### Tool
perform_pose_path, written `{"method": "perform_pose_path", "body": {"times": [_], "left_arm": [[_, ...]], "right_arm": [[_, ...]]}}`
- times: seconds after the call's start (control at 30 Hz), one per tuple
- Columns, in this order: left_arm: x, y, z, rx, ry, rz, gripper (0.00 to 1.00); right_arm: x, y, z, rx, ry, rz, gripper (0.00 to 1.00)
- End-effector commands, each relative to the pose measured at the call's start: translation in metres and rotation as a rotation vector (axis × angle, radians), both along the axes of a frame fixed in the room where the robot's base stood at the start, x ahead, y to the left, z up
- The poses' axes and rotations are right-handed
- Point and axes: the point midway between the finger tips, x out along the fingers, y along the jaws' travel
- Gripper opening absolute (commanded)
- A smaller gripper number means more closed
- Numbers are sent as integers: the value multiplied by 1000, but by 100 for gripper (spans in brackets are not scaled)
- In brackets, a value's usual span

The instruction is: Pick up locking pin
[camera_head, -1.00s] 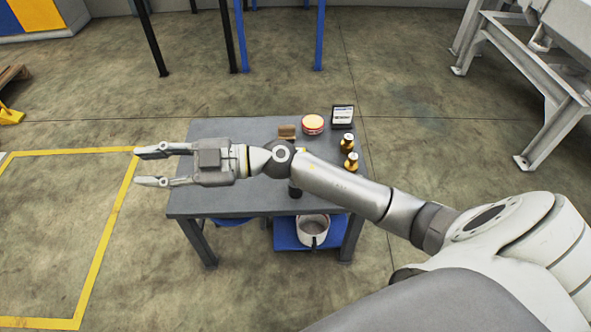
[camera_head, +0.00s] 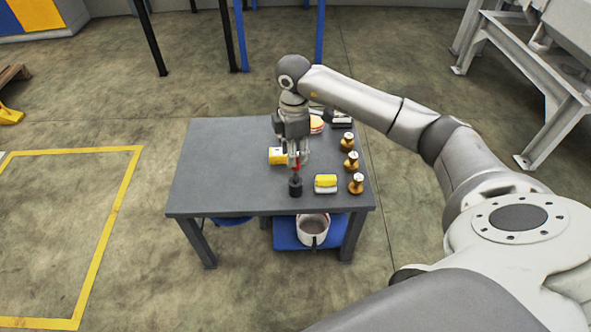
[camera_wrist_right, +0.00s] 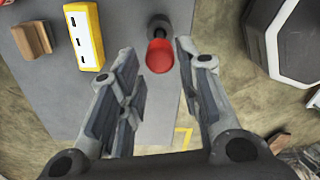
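A small upright item with a red top and a dark lower part, which looks like the locking pin (camera_head: 295,187), stands on the grey table near its front edge. In the right wrist view the red top of the locking pin (camera_wrist_right: 160,56) lies between the fingertips, with its dark part beyond. My right gripper (camera_head: 299,159) points down over it. Its fingers are open in the wrist view (camera_wrist_right: 158,48), with gaps visible on both sides of the red top. Whether a finger touches it cannot be told. My left gripper is out of view.
The grey table (camera_head: 225,165) is bare on its left. A yellow box (camera_head: 277,155) is left of the gripper; a yellow-and-white block (camera_head: 326,181) is right. Several brass knobbed pieces (camera_head: 351,162) line the right edge.

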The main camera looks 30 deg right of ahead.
Motion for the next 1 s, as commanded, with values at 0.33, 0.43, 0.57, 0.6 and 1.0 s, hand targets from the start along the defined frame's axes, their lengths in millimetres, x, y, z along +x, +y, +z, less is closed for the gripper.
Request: {"method": "perform_pose_path", "body": {"times": [0.33, 0.43, 0.57, 0.6, 1.0], "left_arm": [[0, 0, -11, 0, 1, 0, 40], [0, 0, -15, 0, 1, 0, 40], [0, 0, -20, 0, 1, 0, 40], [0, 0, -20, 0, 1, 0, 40], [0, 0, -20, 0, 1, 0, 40]], "right_arm": [[-1, 1, -39, 3, 2, 2, 32], [-1, 1, -55, 4, 3, 3, 32], [-1, 2, -75, 4, 2, 4, 32], [0, 1, -78, 3, 1, 4, 32], [0, 1, -79, 4, -1, 4, 13]]}}
